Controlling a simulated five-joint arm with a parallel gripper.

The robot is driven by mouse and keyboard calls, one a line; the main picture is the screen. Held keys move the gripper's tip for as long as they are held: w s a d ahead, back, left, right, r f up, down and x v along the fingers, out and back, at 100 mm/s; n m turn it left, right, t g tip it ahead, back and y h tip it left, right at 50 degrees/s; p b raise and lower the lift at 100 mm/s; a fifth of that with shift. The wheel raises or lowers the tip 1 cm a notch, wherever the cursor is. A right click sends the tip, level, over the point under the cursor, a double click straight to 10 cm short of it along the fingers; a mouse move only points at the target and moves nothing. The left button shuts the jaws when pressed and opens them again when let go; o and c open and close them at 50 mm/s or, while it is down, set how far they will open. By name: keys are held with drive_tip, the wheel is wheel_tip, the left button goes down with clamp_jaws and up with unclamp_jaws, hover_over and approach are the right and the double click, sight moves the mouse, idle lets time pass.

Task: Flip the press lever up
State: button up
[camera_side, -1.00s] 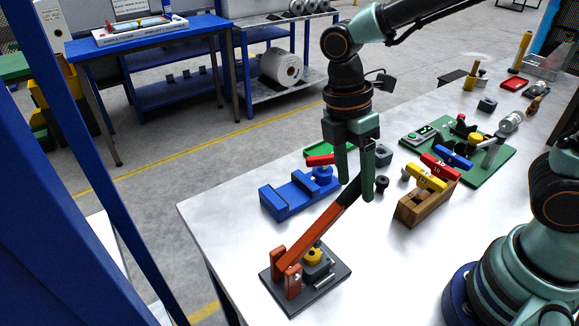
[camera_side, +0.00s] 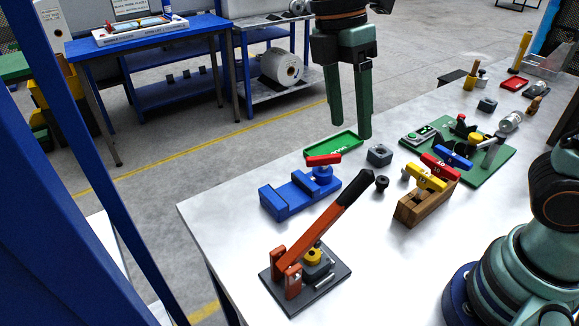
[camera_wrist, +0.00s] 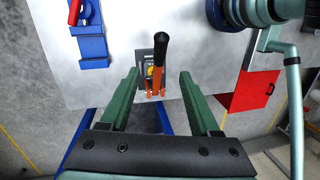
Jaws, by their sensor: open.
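The press stands near the front corner of the table on a dark base plate (camera_side: 310,292). Its orange lever (camera_side: 318,232) with a black grip slants up and to the right in the side view. A yellow part and a grey block sit under the lever. My gripper (camera_side: 350,136) is open and empty, pointing down, well above the table and above the lever's end in the side view. In the wrist view the lever's black grip (camera_wrist: 160,50) shows beyond and between the two green fingers (camera_wrist: 157,75), apart from both.
A blue vise (camera_side: 300,194) with a red handle lies behind the press. A green tray (camera_side: 333,145) and a grey block (camera_side: 379,154) are behind it. A wooden block with coloured handles (camera_side: 425,204) stands to the right, near a green board (camera_side: 490,158).

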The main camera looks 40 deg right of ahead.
sight(363, 173)
drive_tip(key=shift+d, duration=0.1)
drive_tip(key=shift+t, duration=0.3)
drive_tip(key=s+f, duration=0.1)
drive_tip(key=f, duration=0.3)
drive_tip(key=s+d+f, duration=0.1)
drive_tip(key=f, duration=0.3)
drive_tip(key=d+f, duration=0.1)
drive_tip(key=f, duration=0.4)
drive_tip(key=shift+s+d, duration=0.25)
drive_tip(key=shift+s, duration=0.15)
drive_tip(key=shift+r, duration=0.1)
clamp_jaws()
idle(0.6)
